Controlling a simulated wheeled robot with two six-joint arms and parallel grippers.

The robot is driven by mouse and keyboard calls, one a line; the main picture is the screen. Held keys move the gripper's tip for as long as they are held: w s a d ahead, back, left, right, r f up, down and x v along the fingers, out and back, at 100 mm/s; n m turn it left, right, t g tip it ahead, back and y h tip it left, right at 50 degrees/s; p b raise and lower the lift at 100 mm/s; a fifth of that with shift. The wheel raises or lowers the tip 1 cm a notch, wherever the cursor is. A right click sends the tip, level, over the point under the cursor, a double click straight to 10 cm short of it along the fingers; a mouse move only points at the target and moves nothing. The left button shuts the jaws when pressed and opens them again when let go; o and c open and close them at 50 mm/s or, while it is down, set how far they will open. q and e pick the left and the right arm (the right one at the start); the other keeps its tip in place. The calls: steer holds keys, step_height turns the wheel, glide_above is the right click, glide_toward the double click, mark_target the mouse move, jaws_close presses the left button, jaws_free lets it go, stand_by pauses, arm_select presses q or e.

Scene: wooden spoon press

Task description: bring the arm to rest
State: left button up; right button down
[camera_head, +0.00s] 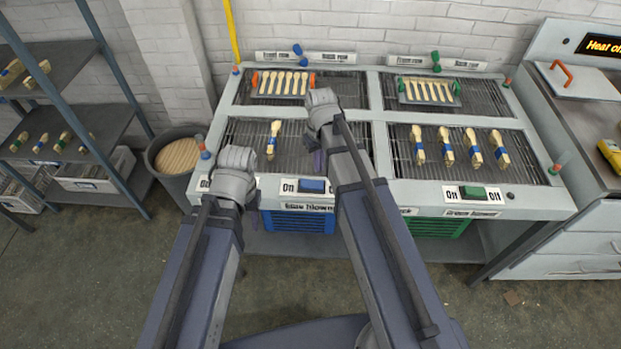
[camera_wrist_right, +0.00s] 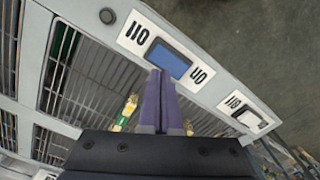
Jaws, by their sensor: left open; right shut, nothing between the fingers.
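My left gripper (camera_head: 252,197) is open, low in front of the table's left front corner; its fingers are mostly hidden behind my wrist in the head view. My right gripper (camera_head: 318,158) hangs over the left front rack, above and behind the blue rocker switch (camera_head: 313,186). In the right wrist view its purple fingers (camera_wrist_right: 160,98) are together and empty, with their tips close to the blue switch (camera_wrist_right: 168,59) in the picture. I cannot tell whether they touch it.
The grey table (camera_head: 545,200) holds several racks with wooden spoons and bundles. A green switch (camera_head: 473,192) sits at front right. A bin (camera_head: 172,181) and shelves (camera_head: 72,130) stand left, a heated counter (camera_head: 590,130) right.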

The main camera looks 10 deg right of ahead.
steer(key=s+a+n+h, duration=0.1)
steer(key=s+a, duration=0.9)
steer(key=s, duration=0.4)
steer(key=shift+s+a+r, duration=0.15)
steer(key=shift+a, duration=0.1)
